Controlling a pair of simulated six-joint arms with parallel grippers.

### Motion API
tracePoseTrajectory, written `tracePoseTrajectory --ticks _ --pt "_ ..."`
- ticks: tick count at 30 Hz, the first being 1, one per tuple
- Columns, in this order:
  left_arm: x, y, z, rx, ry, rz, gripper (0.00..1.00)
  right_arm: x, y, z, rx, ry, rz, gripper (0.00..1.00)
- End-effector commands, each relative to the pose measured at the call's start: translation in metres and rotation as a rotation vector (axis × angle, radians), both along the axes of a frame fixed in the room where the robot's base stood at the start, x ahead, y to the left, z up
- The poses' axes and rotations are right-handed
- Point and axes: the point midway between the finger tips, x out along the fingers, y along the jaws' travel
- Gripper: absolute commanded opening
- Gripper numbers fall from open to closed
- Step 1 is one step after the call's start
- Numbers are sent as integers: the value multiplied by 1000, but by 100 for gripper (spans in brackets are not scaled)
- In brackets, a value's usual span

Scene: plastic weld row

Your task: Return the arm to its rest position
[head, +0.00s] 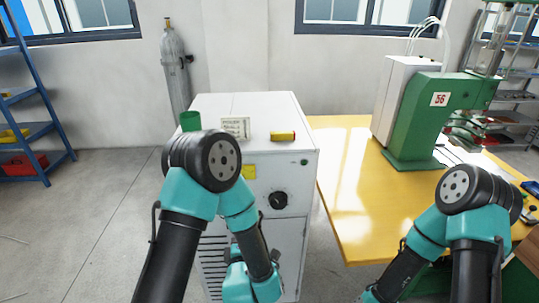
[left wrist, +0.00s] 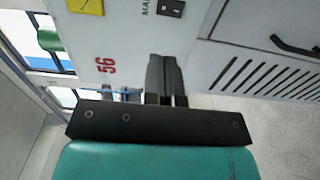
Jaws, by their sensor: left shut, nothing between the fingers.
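My left gripper (left wrist: 166,75) shows in the left wrist view with its two dark fingers together and nothing between them. It points toward the white cabinet front, which fills much of that view. In the head view my left arm (head: 212,170) is bent in front of the white cabinet (head: 285,165), with its forearm hanging down. The left fingers are hidden or out of frame there. My right arm (head: 470,195) is bent at the lower right, in front of the yellow table. Its gripper is outside both views.
The yellow table (head: 345,200) carries a green machine (head: 428,120) marked 56. A blue shelf (head: 30,130) stands left; floor between is clear.

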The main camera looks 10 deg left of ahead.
Motion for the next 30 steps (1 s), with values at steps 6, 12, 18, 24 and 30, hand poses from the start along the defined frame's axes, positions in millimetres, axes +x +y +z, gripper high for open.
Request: tracePoseTrajectory --ticks 6,12,18,24,30 --pt "1 12 -32 92 162 -45 0 0 0 0 0 0 0 43" --pt "-9 30 -91 275 461 -199 0 0 0 0 0 0 0 43" --pt "-40 46 -147 459 735 -447 0 0 0 0 0 0 0 43" --pt "-88 60 -189 616 942 -770 0 0 0 0 0 0 0 43" --pt "-143 73 -214 731 1055 -1131 0 0 0 0 0 0 0 43"
